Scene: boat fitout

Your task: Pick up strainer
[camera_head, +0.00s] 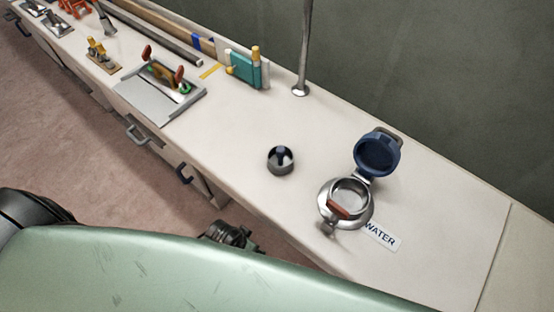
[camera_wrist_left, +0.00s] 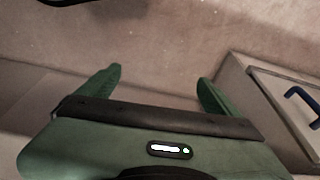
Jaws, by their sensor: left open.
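A WATER label (camera_head: 381,236) lies beside the fitting. My left gripper (camera_head: 232,236) is low at the counter's front edge, partly hidden by my green body, and apart from the cup. In the left wrist view, its green fingers (camera_wrist_left: 160,80) are spread with nothing between them. My right gripper is not shown.
A grey tray (camera_head: 158,100) with tools, a teal block (camera_head: 243,68) and a metal post (camera_head: 302,60) stand farther left and back. Counter around the cup is clear.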

